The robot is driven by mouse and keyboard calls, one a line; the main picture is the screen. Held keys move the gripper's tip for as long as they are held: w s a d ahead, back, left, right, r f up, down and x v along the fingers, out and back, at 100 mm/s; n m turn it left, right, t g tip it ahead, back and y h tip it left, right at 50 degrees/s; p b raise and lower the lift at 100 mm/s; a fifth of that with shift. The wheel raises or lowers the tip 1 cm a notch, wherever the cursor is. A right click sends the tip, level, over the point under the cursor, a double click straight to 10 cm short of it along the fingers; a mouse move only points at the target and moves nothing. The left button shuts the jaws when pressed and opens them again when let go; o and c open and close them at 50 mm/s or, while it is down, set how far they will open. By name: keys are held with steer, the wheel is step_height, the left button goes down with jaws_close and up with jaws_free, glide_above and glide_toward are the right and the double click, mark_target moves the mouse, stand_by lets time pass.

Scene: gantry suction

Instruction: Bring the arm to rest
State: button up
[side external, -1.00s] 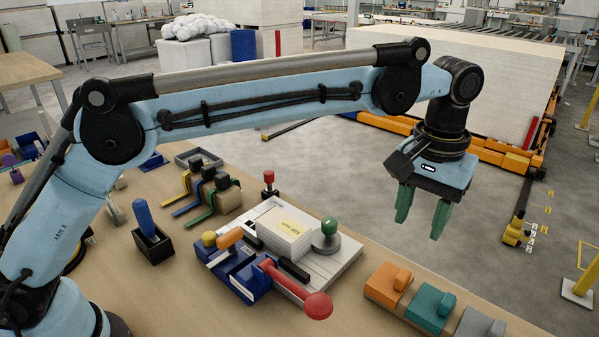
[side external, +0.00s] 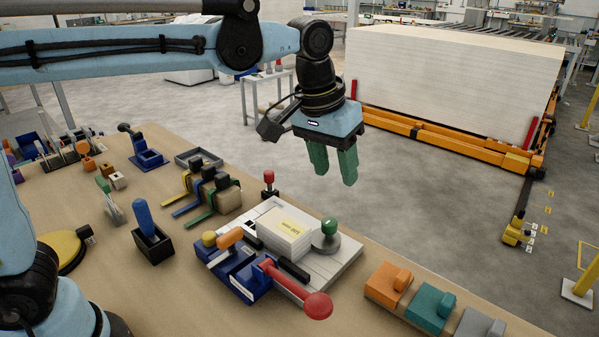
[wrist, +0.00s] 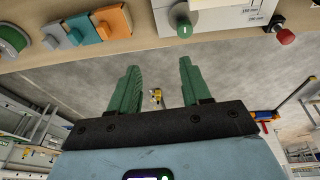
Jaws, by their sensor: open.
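My gripper (side external: 334,168) has two green fingers, which stand apart and point downward with nothing between them. It hangs in the air just past the far edge of the wooden table (side external: 100,285), above the grey floor. My light blue arm stretches across the upper left of the side view.
A white board with a paper stack (side external: 285,232), a blue device with a red-knobbed lever (side external: 318,305) and a green knob (side external: 329,226) stands below. Orange (side external: 387,285) and teal (side external: 430,308) blocks line the table edge. A large pale board stack (side external: 450,80) stands behind.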

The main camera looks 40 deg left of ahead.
steer(key=s+a+f+t, duration=0.1)
steer(key=s+a+f, duration=0.1)
steer(key=s+a, duration=0.2)
steer(key=s+a+f+t, duration=0.2)
steer(key=s+a+f, duration=0.1)
steer(key=s+a, duration=0.1)
steer(key=s+a+f+t+y, duration=0.1)
steer(key=s+a+f, duration=0.2)
steer(key=a, duration=0.3)
steer(key=shift+s+a, duration=0.3)
steer(key=shift+s, duration=0.45)
